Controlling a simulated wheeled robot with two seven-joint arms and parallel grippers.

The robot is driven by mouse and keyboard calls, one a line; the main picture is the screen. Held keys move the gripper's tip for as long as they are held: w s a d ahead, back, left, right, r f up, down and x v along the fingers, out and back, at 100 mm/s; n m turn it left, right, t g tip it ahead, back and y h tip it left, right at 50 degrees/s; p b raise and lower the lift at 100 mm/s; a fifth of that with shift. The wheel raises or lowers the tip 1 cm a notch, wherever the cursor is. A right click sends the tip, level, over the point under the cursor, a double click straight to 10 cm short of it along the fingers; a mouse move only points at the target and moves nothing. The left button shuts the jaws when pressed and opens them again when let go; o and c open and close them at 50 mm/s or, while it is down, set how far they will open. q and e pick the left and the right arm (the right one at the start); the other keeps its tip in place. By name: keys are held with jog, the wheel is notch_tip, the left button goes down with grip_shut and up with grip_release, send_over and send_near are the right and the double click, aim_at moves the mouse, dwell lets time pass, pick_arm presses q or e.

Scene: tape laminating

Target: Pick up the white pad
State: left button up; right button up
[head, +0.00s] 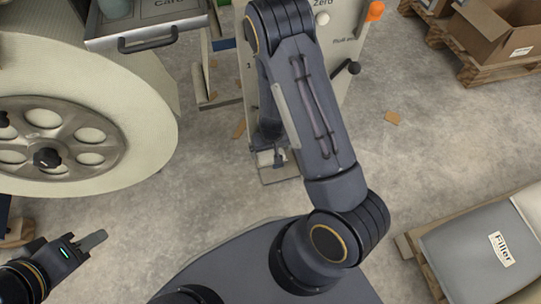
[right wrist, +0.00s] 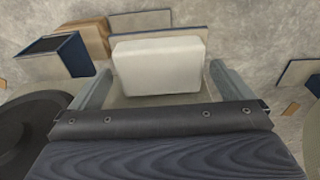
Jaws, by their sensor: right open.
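The white pad (right wrist: 158,62) is a pale block with rounded corners in the right wrist view, lying across the space between my right gripper's fingers. My right gripper (right wrist: 160,78) is open, with one grey finger near each side of the pad. I cannot tell how deep the pad sits between them. In the head view my right arm reaches to the stand in the middle, and its gripper (head: 270,154) is partly hidden. I cannot make out the pad clearly there. My left gripper (head: 92,243) is at the lower left, away from the pad; its opening is unclear.
A big cream roll with a metal hub (head: 45,118) stands at the left, with a grey drawer (head: 145,25) above it. A machine panel with a black knob (head: 353,67) rises behind my right arm. Filler bags (head: 478,250) and a cardboard box (head: 495,35) lie right.

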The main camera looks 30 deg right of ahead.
aim_at(271, 152)
jog(key=c, duration=0.9)
jog(key=shift+r, duration=0.1)
jog(key=shift+r+p, duration=0.4)
jog(key=shift+r, duration=0.05)
notch_tip(271, 152, up, 3)
jog(key=shift+f+p, duration=0.2)
jog(key=shift+p, duration=0.5)
jog(key=s+a+r+p, duration=0.5)
jog(key=s+a+r, duration=0.3)
jog(key=s, duration=0.3)
jog(key=shift+s+r, duration=0.2)
jog(key=shift+r, duration=0.5)
jog(key=shift+a, duration=0.1)
